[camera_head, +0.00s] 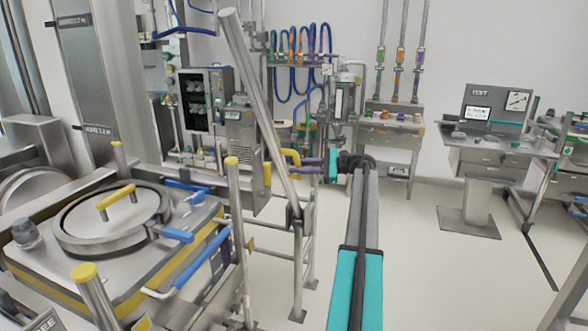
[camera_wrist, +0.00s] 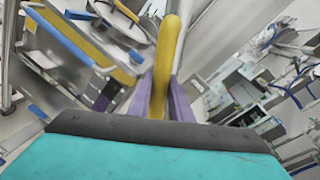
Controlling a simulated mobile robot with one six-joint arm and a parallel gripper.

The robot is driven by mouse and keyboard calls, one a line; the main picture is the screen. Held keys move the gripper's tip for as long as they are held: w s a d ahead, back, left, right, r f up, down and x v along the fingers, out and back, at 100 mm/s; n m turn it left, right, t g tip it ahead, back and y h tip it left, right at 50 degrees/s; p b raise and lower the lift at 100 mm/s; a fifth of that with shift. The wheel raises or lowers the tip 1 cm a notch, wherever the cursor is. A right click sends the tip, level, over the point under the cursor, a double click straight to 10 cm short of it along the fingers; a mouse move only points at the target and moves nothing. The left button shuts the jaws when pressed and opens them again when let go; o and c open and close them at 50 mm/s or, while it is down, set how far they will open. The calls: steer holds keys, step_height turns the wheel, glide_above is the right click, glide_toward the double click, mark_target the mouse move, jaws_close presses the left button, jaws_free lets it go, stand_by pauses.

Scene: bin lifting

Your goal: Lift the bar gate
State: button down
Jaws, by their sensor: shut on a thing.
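The bar gate (camera_head: 258,100) is a long grey metal bar, tilted steeply upward and leaning left in the head view. Its lower end meets a metal post frame (camera_head: 298,250). A yellow handle (camera_head: 291,155) sits on the bar near its lower end; it also shows in the wrist view (camera_wrist: 170,45). My gripper (camera_head: 307,166) reaches the handle from the right. In the wrist view its purple fingers (camera_wrist: 163,97) stand on both sides of the yellow handle, shut on it. The exact contact is partly hidden in the head view.
A steel vessel (camera_head: 65,260) with a round lid and blue handles stands at left, beside yellow-capped posts (camera_head: 238,230). A rack with hoses and a bench (camera_head: 385,128) stand behind. A test desk (camera_head: 490,155) is at right. Open floor (camera_head: 440,285) lies right of my arm.

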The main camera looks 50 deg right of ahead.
steer(key=shift+w+d, duration=0.15)
steer(key=shift+d, duration=0.2)
steer(key=c, duration=1.9)
jaws_free()
steer(key=shift+o, duration=1.4)
steer(key=shift+w+d+f, duration=0.1)
steer(key=shift+w+f, duration=0.05)
steer(key=shift+w, duration=0.05)
steer(key=shift+s+r, duration=0.15)
steer(key=shift+r, duration=0.05)
steer(key=shift+s, duration=0.1)
steer(key=b+v, duration=0.1)
steer(key=v, duration=1.2)
steer(key=shift+s, duration=0.25)
